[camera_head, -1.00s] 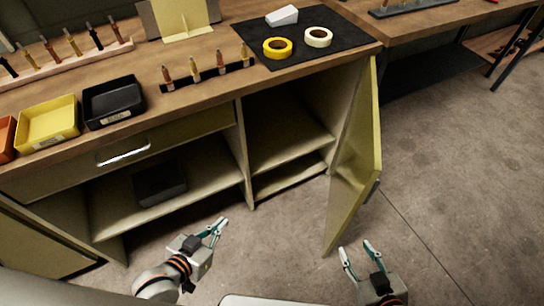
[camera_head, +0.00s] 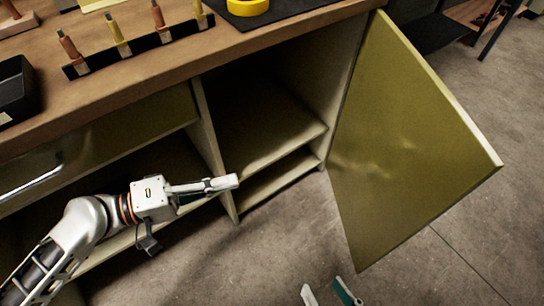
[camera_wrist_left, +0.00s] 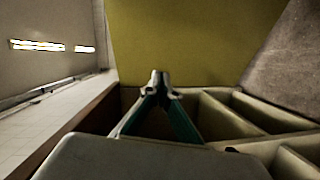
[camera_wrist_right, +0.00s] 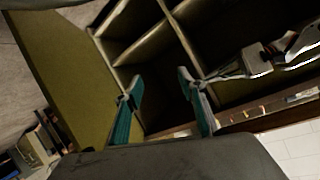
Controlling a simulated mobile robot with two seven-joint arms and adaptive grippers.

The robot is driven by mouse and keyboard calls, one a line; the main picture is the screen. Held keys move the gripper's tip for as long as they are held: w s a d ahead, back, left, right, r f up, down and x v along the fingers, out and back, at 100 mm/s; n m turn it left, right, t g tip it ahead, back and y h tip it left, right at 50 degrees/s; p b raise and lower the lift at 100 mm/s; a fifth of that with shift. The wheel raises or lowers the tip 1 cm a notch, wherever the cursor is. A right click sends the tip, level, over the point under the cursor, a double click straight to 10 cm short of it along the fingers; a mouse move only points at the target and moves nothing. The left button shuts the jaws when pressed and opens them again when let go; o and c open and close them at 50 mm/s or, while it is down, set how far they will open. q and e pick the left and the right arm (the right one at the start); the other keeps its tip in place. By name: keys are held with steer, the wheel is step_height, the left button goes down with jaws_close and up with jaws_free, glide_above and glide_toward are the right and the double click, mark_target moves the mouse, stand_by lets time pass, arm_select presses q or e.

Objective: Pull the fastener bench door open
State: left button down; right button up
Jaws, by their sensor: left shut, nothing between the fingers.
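The olive-yellow door (camera_head: 400,150) of the fastener bench (camera_head: 120,75) stands wide open on the right side, with its inner face showing in the head view. It also shows in the left wrist view (camera_wrist_left: 190,40) and at the left of the right wrist view (camera_wrist_right: 65,70). My left gripper (camera_head: 232,182) is shut and empty in front of the open compartment, left of the door and apart from it. Its closed tips show in the left wrist view (camera_wrist_left: 160,78). My right gripper (camera_head: 325,292) is at the bottom edge, below the door; its fingers are apart and empty in the right wrist view (camera_wrist_right: 158,85).
The open compartment (camera_head: 260,130) has a shelf inside. A fastener rack (camera_head: 140,45), a black bin (camera_head: 15,90) and a yellow tape roll (camera_head: 247,7) sit on the benchtop.

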arm_select(q)
steer(key=w+d+r+g+h, duration=0.1)
steer(key=w+d+r, duration=0.1)
steer(key=d, duration=0.7)
steer(key=shift+w+d+r+n+h+b, duration=0.3)
steer(key=shift+w+r+h, duration=0.1)
steer(key=shift+w, duration=0.4)
arm_select(e)
steer(key=shift+w+d+r, duration=0.15)
steer(key=shift+w+r, duration=0.05)
steer(key=shift+w, duration=0.1)
arm_select(q)
steer(key=shift+a, duration=0.1)
